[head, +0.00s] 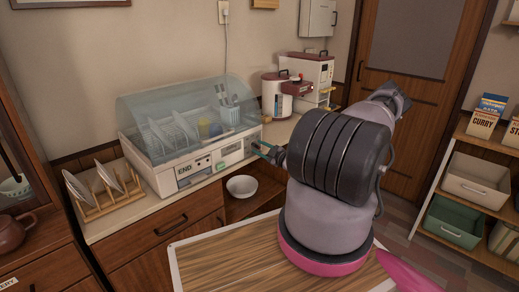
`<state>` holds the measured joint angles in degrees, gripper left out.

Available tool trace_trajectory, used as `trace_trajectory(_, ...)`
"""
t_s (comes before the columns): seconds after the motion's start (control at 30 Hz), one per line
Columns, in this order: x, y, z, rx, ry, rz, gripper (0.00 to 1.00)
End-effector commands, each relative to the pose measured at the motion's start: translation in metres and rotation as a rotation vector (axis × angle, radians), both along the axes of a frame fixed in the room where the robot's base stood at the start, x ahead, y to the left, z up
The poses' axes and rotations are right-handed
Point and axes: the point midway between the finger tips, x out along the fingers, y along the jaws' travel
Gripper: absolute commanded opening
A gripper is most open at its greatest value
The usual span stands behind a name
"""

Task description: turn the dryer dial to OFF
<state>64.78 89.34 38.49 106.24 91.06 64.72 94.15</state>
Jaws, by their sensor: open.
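The dish dryer (163,184) stands on the counter at left centre, a white box with a clear bluish lid over dishes and cups. Its front panel carries an "END" label (184,169) and small controls toward the right. I cannot make out the dial or its setting at this size. My gripper (263,150) is at the right end of the dryer's front panel, with a small teal tip showing close to it. I cannot tell whether it touches the panel. The jaws are open; my arm hides much of the gripper.
A wooden plate rack (98,209) with plates stands left of the dryer. A white bowl (242,186) sits in an open shelf below. Kitchen appliances (309,75) stand behind at right. A shelf with bins (481,178) is far right. A wood-topped surface (225,262) lies in front.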

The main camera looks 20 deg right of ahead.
Motion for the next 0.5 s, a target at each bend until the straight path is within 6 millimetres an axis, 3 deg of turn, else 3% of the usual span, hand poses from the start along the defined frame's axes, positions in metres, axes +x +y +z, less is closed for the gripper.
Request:
trace_trajectory(0.27, 0.0021, 0.0013, 0.0001, 0.000, -0.001, 0.001, 0.47)
trace_trajectory(0.33, 0.0020, 0.0012, 0.0002, 0.000, -0.001, 0.001, 0.28)
trace_trajectory(0.4, 0.0019, 0.0012, 0.0002, 0.000, -0.001, 0.001, 0.02)
trace_trajectory(0.5, 0.0019, 0.0012, 0.0002, 0.000, -0.001, 0.001, 0.00)
